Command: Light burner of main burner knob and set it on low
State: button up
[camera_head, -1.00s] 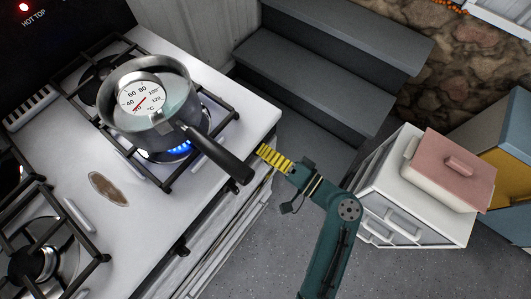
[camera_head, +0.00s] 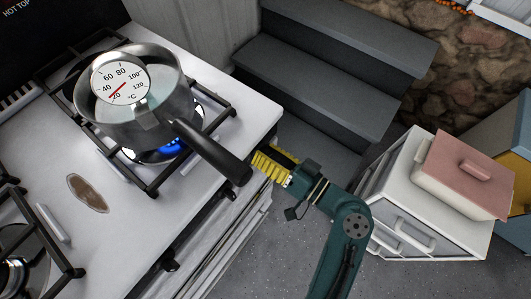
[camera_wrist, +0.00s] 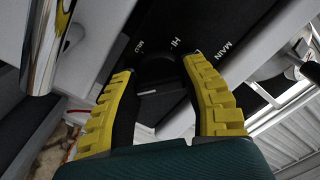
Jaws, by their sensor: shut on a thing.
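In the head view my gripper (camera_head: 271,165) is at the stove's front edge, beside the pan handle's end; the knob is hidden there. A blue flame (camera_head: 172,147) burns on the burner under the saucepan (camera_head: 130,125).
The saucepan's black handle (camera_head: 216,157) sticks out over the stove's front edge, close to my gripper. Grey steps (camera_head: 330,75) stand behind. A white cabinet (camera_head: 405,215) with a pink-lidded box (camera_head: 465,172) is at the right. The floor between is clear.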

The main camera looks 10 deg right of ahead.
jog(key=shift+f, duration=0.1)
jog(key=o, duration=1.2)
jog(key=v, duration=1.2)
